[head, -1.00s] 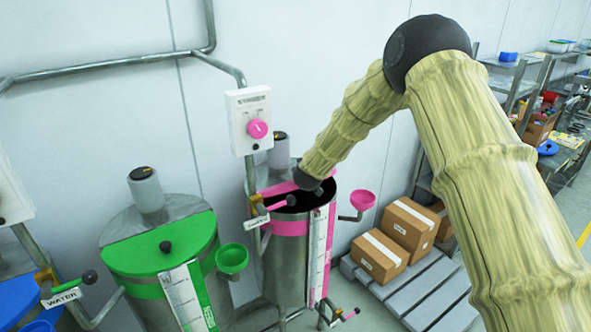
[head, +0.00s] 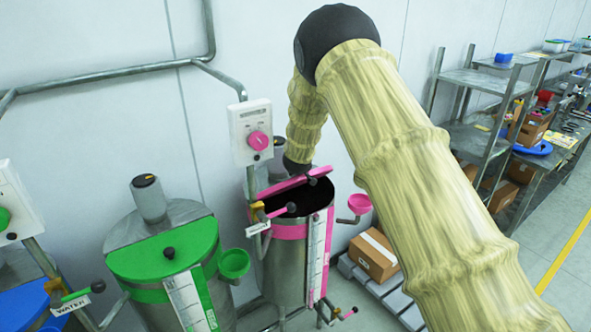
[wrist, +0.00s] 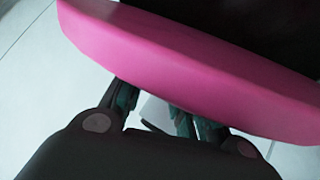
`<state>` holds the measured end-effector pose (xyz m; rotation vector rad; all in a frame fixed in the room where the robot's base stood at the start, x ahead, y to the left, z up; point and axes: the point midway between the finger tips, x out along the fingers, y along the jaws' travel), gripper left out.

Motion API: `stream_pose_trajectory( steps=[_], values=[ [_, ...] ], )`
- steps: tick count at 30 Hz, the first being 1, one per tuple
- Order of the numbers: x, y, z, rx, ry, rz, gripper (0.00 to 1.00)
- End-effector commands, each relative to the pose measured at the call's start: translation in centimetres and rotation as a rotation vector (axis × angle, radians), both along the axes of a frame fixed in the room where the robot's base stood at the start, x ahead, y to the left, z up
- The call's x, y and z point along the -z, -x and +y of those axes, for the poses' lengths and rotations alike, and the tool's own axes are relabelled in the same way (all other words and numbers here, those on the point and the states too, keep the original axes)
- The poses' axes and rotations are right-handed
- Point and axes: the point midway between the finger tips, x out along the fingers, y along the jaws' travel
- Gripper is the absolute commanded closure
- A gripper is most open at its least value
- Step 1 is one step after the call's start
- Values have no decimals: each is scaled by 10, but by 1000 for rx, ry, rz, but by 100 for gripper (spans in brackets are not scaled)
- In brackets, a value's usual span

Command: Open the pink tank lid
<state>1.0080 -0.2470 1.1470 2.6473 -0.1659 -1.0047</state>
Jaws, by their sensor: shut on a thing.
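The pink tank lid (head: 293,186) stands tilted up on the pink-banded metal tank (head: 285,262), and the tank's dark opening (head: 300,199) shows below it. In the wrist view the pink lid (wrist: 190,62) crosses the picture as a broad, slanting band. My gripper (wrist: 158,108) is at the lid's lower edge in that view, its fingers partly hidden by the lid. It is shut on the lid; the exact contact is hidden. In the head view my dark wrist is just behind the raised lid, and the fingers cannot be made out.
A green-lidded tank (head: 165,255) stands at left. A white box with a pink knob (head: 252,132) is on the pipe behind the pink tank. A pink funnel (head: 360,204) juts out at right. A cardboard box (head: 373,255) sits on a pallet; shelves stand beyond.

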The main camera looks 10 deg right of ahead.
Motion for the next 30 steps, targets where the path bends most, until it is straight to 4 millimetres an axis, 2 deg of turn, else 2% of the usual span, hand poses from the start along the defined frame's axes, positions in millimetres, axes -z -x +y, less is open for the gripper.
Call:
stream_pose_trajectory(
  steps=[6,7,10,23,30],
  values=[
    [0,0,-1,1,1,0,100],
    [0,0,-1,1,1,1,68],
    [1,0,-1,1,1,1,50],
    [-3,3,2,-2,1,1,49],
    [-21,24,8,-2,1,1,49]
  ],
)
